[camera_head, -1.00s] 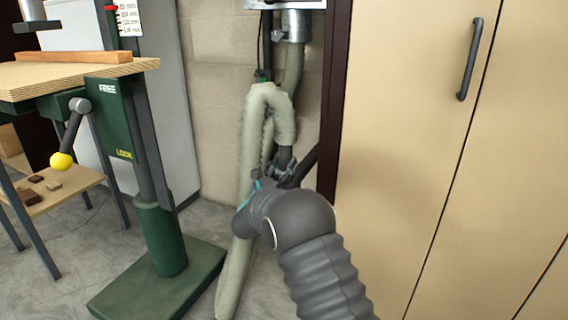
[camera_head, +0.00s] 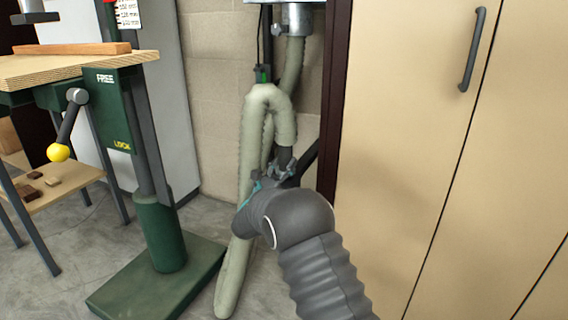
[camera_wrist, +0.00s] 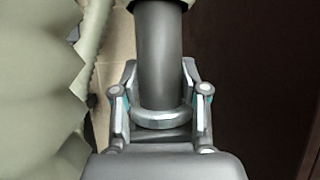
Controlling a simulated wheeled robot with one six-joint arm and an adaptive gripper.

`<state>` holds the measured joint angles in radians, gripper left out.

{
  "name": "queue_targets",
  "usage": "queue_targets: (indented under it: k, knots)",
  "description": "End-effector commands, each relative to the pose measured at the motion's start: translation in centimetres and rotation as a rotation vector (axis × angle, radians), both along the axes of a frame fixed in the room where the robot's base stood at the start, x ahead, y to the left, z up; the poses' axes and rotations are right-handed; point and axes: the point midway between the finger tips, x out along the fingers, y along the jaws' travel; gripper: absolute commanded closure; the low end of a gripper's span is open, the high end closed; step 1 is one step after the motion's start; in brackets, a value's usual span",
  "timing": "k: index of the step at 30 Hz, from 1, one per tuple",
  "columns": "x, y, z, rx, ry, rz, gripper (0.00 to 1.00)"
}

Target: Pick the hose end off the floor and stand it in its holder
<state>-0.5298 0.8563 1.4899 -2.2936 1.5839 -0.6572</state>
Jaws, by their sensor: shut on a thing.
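The pale green hose (camera_head: 247,165) hangs from a metal fitting at the top, loops over in a bend and runs down to the floor. Its end is a dark grey tube (camera_head: 285,157) below the bend. My gripper (camera_head: 280,174) is shut around this tube, well above the floor. In the wrist view the tube (camera_wrist: 158,60) stands upright between my fingers, with a lighter ring (camera_wrist: 162,117) at its rim. Green hose (camera_wrist: 40,80) fills the left of that view. I cannot clearly make out the holder; a dark slanted bar (camera_head: 307,160) shows just right of the tube.
A green machine stand (camera_head: 160,235) with a wooden table and a yellow-knobbed lever (camera_head: 59,153) stands at left. A dark post (camera_head: 332,100) and beige cabinet doors (camera_head: 410,120) close off the right. A block wall (camera_head: 212,110) is behind. Some grey floor shows between stand and hose.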

Motion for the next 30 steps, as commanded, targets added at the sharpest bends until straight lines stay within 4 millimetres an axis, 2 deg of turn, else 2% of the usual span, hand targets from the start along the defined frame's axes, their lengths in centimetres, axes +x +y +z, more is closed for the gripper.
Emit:
queue_targets:
  k: [3, 4, 7, 20, 30]
  knots:
    - [0.0, 0.0, -0.5, 0.0, -0.001, 0.0, 0.84]
    - [0.0, 0.0, -0.4, 0.0, -0.001, 0.0, 0.51]
    - [0.0, 0.0, -0.4, 0.0, 0.0, 0.0, 0.27]
    - [-0.6, 0.4, -0.8, -0.001, 0.003, 0.001, 0.27]
    - [-5.3, 3.0, -3.7, -0.003, 0.004, 0.003, 0.27]
